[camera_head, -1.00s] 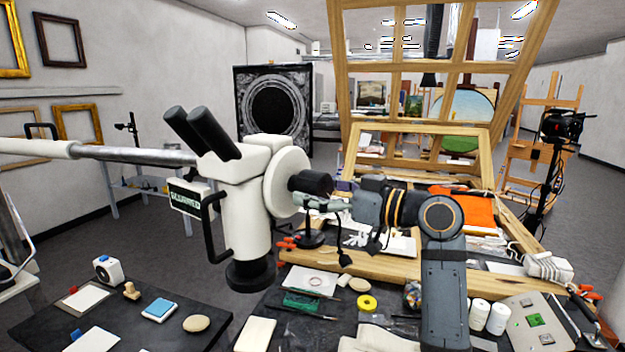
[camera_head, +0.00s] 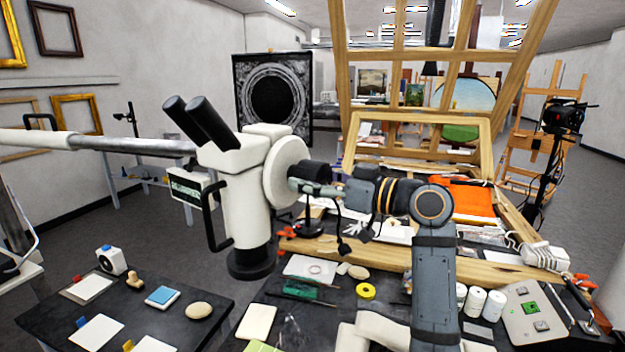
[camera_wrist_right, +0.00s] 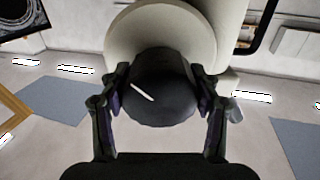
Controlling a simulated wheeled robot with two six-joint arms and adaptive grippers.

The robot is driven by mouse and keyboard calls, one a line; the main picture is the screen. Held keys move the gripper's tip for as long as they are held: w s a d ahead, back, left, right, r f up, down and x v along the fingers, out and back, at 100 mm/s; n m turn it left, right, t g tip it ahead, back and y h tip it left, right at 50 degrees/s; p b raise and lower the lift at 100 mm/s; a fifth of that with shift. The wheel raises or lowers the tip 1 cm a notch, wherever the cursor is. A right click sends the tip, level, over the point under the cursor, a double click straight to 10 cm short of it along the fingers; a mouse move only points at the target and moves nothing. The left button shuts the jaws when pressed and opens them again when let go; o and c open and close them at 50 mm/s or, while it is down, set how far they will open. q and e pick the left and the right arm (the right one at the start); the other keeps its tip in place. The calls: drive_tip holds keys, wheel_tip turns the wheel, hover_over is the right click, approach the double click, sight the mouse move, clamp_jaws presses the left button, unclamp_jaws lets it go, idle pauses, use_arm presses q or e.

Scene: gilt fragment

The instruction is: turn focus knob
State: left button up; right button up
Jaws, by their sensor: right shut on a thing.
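The white microscope (camera_head: 243,205) hangs from an arm coming in from the left in the head view, with black eyepieces on top and a black objective below. Its black focus knob (camera_head: 315,173) sticks out from a white disc on the right side. My right gripper (camera_head: 312,187) reaches the knob from the right and is shut on it. In the right wrist view the dark round knob (camera_wrist_right: 158,88), with a white mark line slanting across its face, sits between the two fingers. The fingers touch its left and right sides. My left gripper is not in view.
A dark side table (camera_head: 60,318) at the lower left holds cards, a blue pad and several small things. The main bench (camera_head: 385,308) carries yellow tape (camera_head: 366,291), white rolls and a switch panel (camera_head: 533,312). A wooden frame (camera_head: 420,125) stands behind.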

drive_tip(key=shift+s+r+m+p, duration=0.1)
drive_tip(key=shift+m+p, duration=0.6)
drive_tip(key=shift+m, duration=2.1)
drive_tip(key=o, duration=1.2)
drive_tip(key=shift+c, duration=0.2)
